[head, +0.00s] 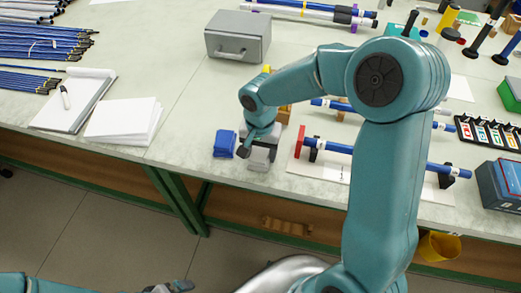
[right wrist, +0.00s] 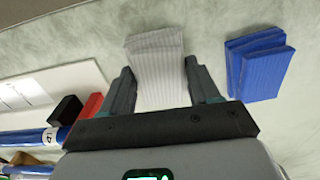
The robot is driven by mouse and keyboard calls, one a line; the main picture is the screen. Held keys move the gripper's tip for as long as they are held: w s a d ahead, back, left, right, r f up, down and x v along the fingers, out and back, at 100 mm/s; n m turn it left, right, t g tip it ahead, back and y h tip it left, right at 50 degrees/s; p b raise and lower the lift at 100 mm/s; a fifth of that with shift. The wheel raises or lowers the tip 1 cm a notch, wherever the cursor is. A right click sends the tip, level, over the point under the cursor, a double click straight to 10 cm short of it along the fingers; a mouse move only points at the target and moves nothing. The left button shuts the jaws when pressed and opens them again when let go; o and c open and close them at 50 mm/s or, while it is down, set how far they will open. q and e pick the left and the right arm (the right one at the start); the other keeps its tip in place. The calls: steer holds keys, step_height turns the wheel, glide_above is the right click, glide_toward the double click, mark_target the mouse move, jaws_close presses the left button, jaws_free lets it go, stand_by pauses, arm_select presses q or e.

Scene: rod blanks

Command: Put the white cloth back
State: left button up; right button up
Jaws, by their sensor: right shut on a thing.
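The white cloth (right wrist: 157,85), folded and ribbed, sits between the fingers of my right gripper (right wrist: 158,72) in the right wrist view. In the head view my right gripper (head: 260,140) points down at the table's front part, and the cloth (head: 259,158) shows pale grey under it. The gripper is shut on the cloth. I cannot tell whether the cloth touches the table. A stack of folded blue cloths (head: 224,144) lies just left of it; it is also at the right of the wrist view (right wrist: 258,65). My left gripper (head: 175,287) barely shows at the bottom edge.
A white board with a red block (head: 299,142) and a blue rod (head: 338,148) lies close to the right. Paper stacks (head: 123,121) lie left, a grey box (head: 238,36) behind. The table's front edge is near. Bare tabletop separates the box and cloths.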

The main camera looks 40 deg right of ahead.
mark_target(261, 152)
steer(key=shift+f, duration=0.1)
steer(key=shift+f+b, duration=0.15)
steer(key=shift+b, duration=0.15)
steer(key=o, duration=0.9)
steer(key=shift+o, duration=0.2)
steer(key=shift+r+p, duration=0.3)
steer(key=shift+p, duration=0.05)
step_height(261, 152, up, 12)
steer(key=shift+p, duration=0.45)
steer(key=shift+s+f, duration=0.1)
